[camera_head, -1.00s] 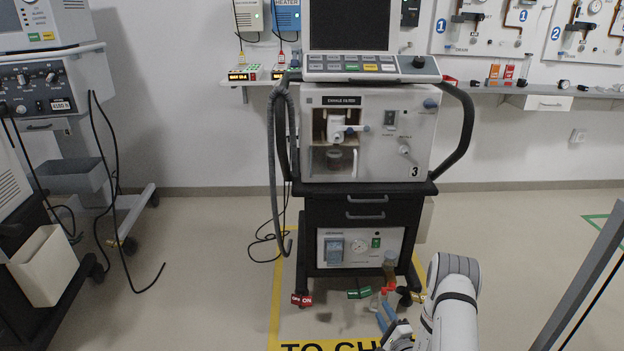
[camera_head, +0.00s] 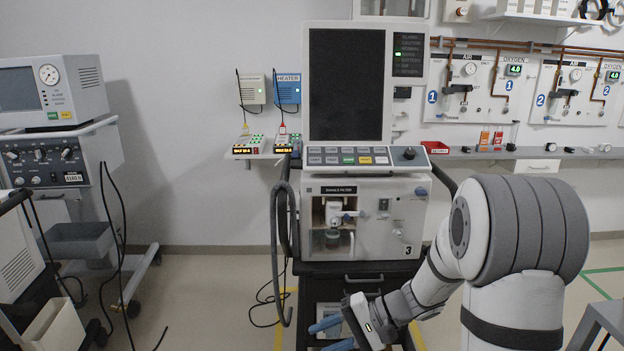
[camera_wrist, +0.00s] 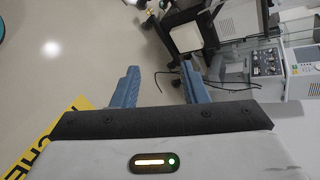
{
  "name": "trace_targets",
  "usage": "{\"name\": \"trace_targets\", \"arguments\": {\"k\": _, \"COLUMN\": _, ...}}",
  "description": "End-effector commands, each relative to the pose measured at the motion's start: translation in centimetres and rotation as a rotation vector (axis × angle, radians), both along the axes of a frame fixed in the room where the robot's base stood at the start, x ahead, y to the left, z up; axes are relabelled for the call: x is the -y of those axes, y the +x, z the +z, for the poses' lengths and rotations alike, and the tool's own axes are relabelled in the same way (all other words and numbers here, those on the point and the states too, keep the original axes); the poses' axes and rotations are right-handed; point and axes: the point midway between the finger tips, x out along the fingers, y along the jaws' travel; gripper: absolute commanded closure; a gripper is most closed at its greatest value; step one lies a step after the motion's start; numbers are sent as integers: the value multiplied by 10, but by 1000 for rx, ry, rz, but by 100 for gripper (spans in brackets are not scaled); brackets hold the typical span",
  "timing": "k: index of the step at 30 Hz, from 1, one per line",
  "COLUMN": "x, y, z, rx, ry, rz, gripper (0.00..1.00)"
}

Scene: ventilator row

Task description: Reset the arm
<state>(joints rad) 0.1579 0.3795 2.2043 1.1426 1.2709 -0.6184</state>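My gripper (camera_head: 334,334) has blue fingers and shows low in the head view, in front of the lower part of ventilator 3 (camera_head: 407,225). In the wrist view the two blue fingers (camera_wrist: 160,88) stand well apart with nothing between them. My gripper is open and empty. My white and grey arm rises at the right of the head view and bends down to the left toward the gripper. It hides part of the ventilator's cart and the floor there.
A second ventilator (camera_head: 60,165) on a cart stands at the left with hanging black cables. A wall shelf (camera_head: 520,154) and gas panels (camera_head: 470,90) are behind. A grey rail (camera_head: 600,318) is at lower right. Floor between the carts is mostly clear.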

Motion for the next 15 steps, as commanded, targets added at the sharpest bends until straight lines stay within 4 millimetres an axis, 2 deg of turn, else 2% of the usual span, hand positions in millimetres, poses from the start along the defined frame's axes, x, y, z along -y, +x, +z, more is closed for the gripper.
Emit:
{"name": "trace_targets", "arguments": {"k": 1, "x": 1, "y": -17, "z": 31, "rx": 14, "ry": -70, "rz": 44, "gripper": 60}}
{"name": "trace_targets", "arguments": {"k": 5, "x": 13, "y": -57, "z": 69, "rx": 41, "ry": -263, "rz": 133, "gripper": 60}}
{"name": "trace_targets", "arguments": {"k": 9, "x": 34, "y": -93, "z": 107, "rx": 97, "ry": -479, "rz": 194, "gripper": 60}}
{"name": "trace_targets", "arguments": {"k": 15, "x": 73, "y": -131, "z": 161, "rx": 228, "ry": -788, "rz": 222, "gripper": 60}}
